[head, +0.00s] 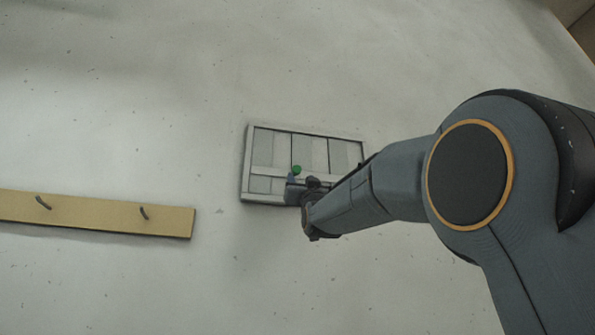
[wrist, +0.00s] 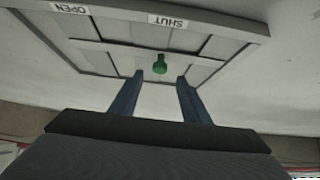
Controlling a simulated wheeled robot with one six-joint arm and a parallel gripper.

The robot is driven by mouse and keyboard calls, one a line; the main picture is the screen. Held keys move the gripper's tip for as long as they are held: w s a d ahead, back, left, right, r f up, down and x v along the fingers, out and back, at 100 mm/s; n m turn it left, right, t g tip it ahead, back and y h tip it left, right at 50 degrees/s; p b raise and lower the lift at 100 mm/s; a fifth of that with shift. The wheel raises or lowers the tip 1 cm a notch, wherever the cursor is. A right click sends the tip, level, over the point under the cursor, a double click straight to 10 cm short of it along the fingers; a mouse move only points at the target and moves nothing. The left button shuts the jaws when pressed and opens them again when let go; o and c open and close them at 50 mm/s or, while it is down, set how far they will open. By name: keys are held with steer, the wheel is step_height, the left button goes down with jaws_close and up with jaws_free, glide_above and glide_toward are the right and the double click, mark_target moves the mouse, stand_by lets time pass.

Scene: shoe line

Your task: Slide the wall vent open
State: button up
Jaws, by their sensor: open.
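The wall vent (head: 259,134) is a light grey framed panel with slats, set on the pale wall. A green knob (head: 297,169) stands out from it, and it also shows in the wrist view (wrist: 160,64). In the wrist view, labels reading OPEN (wrist: 70,8) and SHUT (wrist: 167,21) appear upside down on the frame's edge. My gripper (wrist: 158,80) is open, its two blue fingers pointing at the vent. The knob appears between and just beyond the fingertips, with space on both sides. In the head view, my arm hides the vent's lower right part.
A wooden rail (head: 95,214) with two dark hooks is fixed to the wall at the left of the head view. The wall around the vent is otherwise bare. A brown edge (head: 580,30) shows at the top right corner.

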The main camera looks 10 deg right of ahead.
mark_target(297, 171)
steer(key=p+x, duration=0.4)
steer(key=x, duration=0.2)
steer(key=shift+w+r+p, duration=0.1)
steer(key=shift+r+p, duration=0.25)
steer(key=shift+r, duration=0.05)
steer(key=shift+w+r+p, duration=0.35)
steer(key=shift+w+p, duration=0.05)
steer(key=shift+w, duration=0.1)
jaws_close()
steer(key=shift+d, duration=0.1)
